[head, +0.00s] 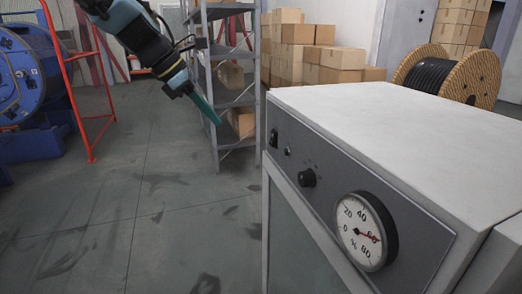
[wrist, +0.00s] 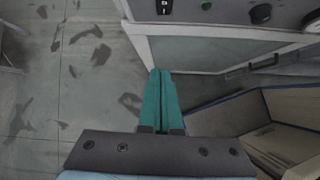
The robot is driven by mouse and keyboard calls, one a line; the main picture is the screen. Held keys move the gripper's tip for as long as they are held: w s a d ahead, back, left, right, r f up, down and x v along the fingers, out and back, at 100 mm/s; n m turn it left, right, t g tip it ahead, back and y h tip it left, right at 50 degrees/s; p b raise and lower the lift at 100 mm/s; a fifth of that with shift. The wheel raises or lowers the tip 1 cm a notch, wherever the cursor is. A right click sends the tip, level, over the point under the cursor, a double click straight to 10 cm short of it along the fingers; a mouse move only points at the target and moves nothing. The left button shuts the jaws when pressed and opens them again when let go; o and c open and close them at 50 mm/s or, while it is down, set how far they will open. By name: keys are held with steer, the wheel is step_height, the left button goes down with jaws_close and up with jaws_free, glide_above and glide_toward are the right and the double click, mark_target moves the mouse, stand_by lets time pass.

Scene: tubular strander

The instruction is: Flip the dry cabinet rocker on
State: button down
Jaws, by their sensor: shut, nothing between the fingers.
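The dry cabinet (head: 420,120) is a pale box at the right of the head view, with a dark control panel on its front. The black rocker (head: 274,137) sits at the panel's left end. The rocker also shows at the top edge of the wrist view (wrist: 164,6), with a white mark on it; I cannot tell its position. My gripper (head: 217,121) has green fingers pressed together and empty. It hangs in the air left of the panel, apart from the rocker. In the wrist view the fingertips (wrist: 160,71) lie below the rocker.
A small indicator (head: 288,152), a black knob (head: 307,178) and a round dial (head: 366,232) share the panel. A metal shelf (head: 215,80) with boxes stands behind my gripper. An open box (wrist: 230,115) lies low at right in the wrist view.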

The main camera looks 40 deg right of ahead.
mark_target(273, 138)
steer(key=shift+s+d+r+n+h, duration=0.2)
steer(key=shift+s+d+r, duration=0.1)
steer(key=shift+d, duration=0.2)
steer(key=shift+s+d+r+n+h, duration=0.1)
steer(key=shift+s+d+r+n, duration=0.15)
steer(key=shift+d, duration=0.2)
steer(key=d+p+x, duration=0.1)
steer(key=x, duration=0.5)
steer(key=s+d+r+p+x, duration=0.1)
steer(key=x, duration=0.5)
steer(key=shift+s+d+p, duration=0.25)
steer(key=shift+p, duration=0.05)
